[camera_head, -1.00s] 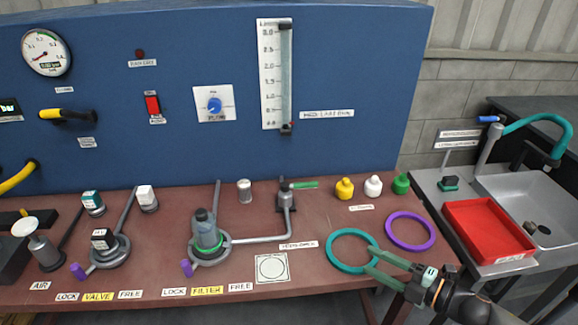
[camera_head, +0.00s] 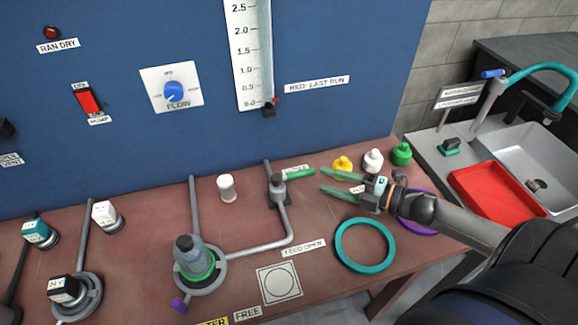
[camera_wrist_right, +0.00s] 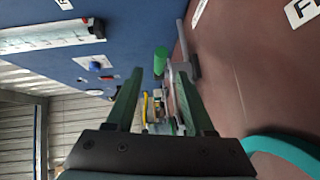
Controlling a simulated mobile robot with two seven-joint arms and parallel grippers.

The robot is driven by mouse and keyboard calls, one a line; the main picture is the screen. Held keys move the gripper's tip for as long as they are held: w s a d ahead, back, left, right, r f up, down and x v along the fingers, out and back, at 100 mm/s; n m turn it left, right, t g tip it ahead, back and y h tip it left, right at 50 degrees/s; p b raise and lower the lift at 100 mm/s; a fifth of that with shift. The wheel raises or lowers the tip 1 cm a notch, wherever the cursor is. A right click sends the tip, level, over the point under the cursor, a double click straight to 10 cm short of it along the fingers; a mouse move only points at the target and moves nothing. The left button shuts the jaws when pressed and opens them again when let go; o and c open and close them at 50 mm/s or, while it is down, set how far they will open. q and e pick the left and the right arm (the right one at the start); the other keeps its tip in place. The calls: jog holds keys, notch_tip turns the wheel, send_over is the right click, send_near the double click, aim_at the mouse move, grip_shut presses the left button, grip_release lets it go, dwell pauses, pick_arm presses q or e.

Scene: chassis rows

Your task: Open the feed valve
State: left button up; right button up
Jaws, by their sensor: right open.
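The feed valve (camera_head: 278,190) is a grey fitting on the pipe at the back of the bench, with a green lever handle (camera_head: 300,173) pointing right, across the pipe run towards the front. My right gripper (camera_head: 324,180) is open and empty, just right of the handle tip, its green fingers pointing left at it. In the right wrist view the green handle (camera_wrist_right: 160,60) shows ahead between the open fingers (camera_wrist_right: 158,82), apart from them. The "FEED OPEN" label (camera_head: 304,247) lies on the bench in front of the valve. My left gripper is out of view.
Yellow (camera_head: 343,164), white (camera_head: 373,161) and green (camera_head: 401,153) bottles stand just behind my right gripper. A teal ring (camera_head: 365,268) and a purple ring (camera_head: 432,232) lie in front. The blue panel (camera_head: 330,50) rises behind.

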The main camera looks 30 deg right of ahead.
aim_at(295, 176)
jog(key=x, duration=1)
jog(key=shift+w+a, duration=0.25)
jog(key=shift+w, duration=0.1)
grip_shut()
dwell(1.1)
